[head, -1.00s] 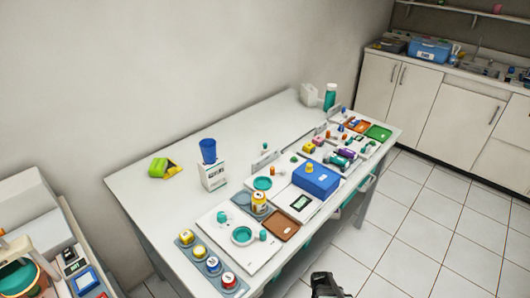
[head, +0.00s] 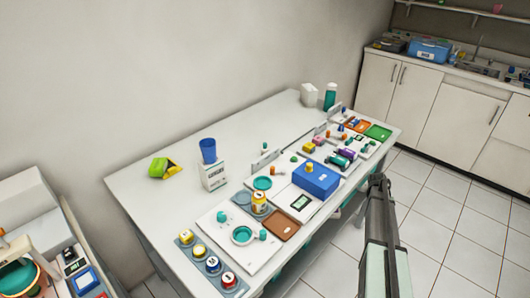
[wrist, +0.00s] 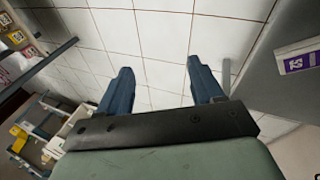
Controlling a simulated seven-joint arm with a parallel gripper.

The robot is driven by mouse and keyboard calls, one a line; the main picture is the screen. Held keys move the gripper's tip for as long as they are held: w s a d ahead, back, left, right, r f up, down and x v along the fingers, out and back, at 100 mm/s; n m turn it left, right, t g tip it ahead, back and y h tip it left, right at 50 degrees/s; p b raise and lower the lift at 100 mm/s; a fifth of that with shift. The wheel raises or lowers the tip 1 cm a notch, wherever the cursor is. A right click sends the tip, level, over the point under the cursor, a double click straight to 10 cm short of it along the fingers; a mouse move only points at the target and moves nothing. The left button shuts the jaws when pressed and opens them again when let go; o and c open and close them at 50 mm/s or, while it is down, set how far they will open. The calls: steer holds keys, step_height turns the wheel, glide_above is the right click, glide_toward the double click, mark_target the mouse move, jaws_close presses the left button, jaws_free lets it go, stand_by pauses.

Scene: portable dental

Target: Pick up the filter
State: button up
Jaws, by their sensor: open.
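I cannot tell for sure which item is the filter; the items on the white table are small in the head view. On its front half are a yellow-topped can (head: 259,201), a blue box (head: 316,179) with a yellow knob, and a teal ring-shaped dish (head: 242,235). A purple block (head: 347,153) and a teal cylinder (head: 338,160) lie farther back. My gripper (head: 378,180) is to the right of the table's front edge, apart from all these items. In the wrist view my gripper (wrist: 160,75) is open and empty, its two fingers apart over floor tiles.
The white table (head: 135,187) stands against the wall. A teal bottle (head: 330,97) is at the back. White cabinets (head: 436,100) stand at the far right. The tiled floor (head: 450,215) right of the table is clear.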

steer(key=w+d+r+t, duration=0.2)
steer(key=w+d+r, duration=0.4)
steer(key=r, duration=0.5)
steer(key=w+a+r+n+t, duration=0.2)
steer(key=w+r, duration=0.4)
steer(key=r, duration=0.3)
steer(key=w+a+r+n+t, duration=0.1)
steer(key=w+r+t, duration=0.1)
steer(key=w+r, duration=0.45)
step_height(320, 180, up, 10)
steer(key=n+g+y, duration=0.4)
steer(key=n+y, duration=0.1)
steer(key=n, duration=0.8)
glide_above(265, 144)
steer(key=s+d, duration=0.1)
steer(key=f, duration=0.4)
steer(key=w+f, duration=0.1)
steer(key=f, duration=0.4)
steer(key=a+f, duration=0.1)
steer(key=f, duration=0.3)
steer(key=shift+w+f, duration=0.15)
steer(key=shift+f, duration=0.05)
steer(key=shift+c, duration=0.2)
